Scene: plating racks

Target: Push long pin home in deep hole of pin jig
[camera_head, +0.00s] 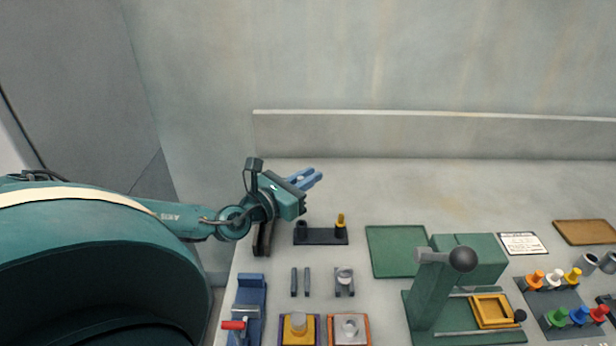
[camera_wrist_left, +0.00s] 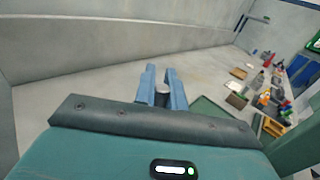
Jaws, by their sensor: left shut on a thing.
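My left gripper (camera_head: 312,178) has blue fingers and is above and behind the dark pin jig, pointing right and away. In the left wrist view, a grey round-topped piece, apparently the long pin (camera_wrist_left: 161,90), is between the fingers (camera_wrist_left: 162,83); its lower part is hidden. The deep hole cannot be made out. My right gripper is not in view.
A green mat (camera_head: 397,250) lies right of the jig. A green press with a ball-ended lever (camera_head: 462,260) stands in front of it. Grey parallel bars (camera_head: 300,282) and a blue clamp with a red handle (camera_head: 247,305) are nearer. The table behind the jig is clear up to the wall.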

